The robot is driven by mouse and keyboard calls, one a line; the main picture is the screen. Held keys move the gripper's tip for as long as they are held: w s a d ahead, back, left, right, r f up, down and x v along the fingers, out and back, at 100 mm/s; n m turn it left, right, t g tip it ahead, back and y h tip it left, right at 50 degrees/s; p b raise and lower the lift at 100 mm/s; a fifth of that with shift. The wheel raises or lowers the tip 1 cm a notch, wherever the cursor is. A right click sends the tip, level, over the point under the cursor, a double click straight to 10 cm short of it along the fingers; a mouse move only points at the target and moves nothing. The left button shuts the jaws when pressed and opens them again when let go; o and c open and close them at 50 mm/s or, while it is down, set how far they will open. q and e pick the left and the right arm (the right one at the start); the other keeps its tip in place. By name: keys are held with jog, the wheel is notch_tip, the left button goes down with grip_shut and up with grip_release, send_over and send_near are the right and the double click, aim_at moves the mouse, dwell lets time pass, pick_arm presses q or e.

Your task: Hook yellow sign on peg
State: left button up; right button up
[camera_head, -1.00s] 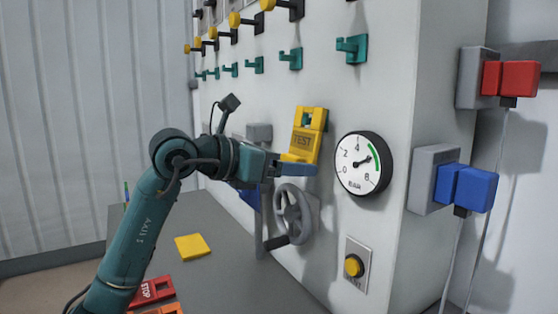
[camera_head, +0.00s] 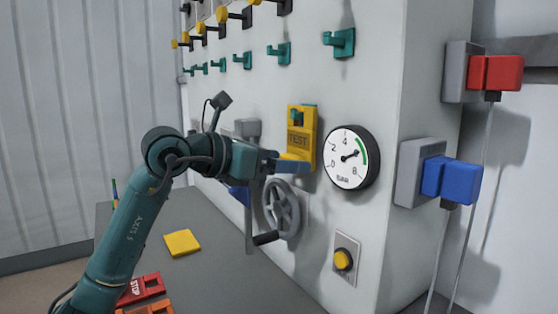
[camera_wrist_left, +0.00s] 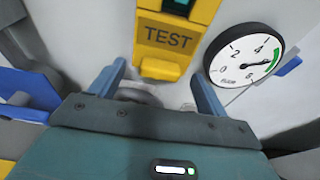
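The yellow sign reading TEST (camera_head: 299,146) is upright against the pale panel, left of the gauge. A teal peg (camera_head: 297,118) shows through the opening in its upper part, so the sign appears to hang on it. The sign's lower part (camera_wrist_left: 165,40) shows close up in the left wrist view; its top is cut off there. My left gripper (camera_wrist_left: 160,82) is open, its blue fingers spread to either side below the sign, with gaps and nothing between them. In the head view the left gripper (camera_head: 293,164) is at the sign's bottom edge. My right gripper is not in view.
A round gauge (camera_head: 351,157) is right of the sign. A grey handwheel (camera_head: 282,208) and a yellow button (camera_head: 343,260) are below. Several teal hooks (camera_head: 279,53) are above. A yellow plate (camera_head: 183,243) and a red STOP sign (camera_head: 140,288) lie on the grey table (camera_head: 215,280).

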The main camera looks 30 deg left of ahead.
pick_arm(q)
jog(key=o, duration=0.3)
jog(key=shift+o, duration=0.2)
jog(key=b+v, duration=0.1)
jog(key=v, duration=1.2)
jog(key=shift+b, duration=0.4)
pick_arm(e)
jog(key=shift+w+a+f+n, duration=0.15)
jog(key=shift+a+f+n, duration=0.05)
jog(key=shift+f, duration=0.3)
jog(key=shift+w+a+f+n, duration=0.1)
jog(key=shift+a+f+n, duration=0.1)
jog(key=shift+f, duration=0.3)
pick_arm(q)
jog(key=shift+s+a, duration=0.1)
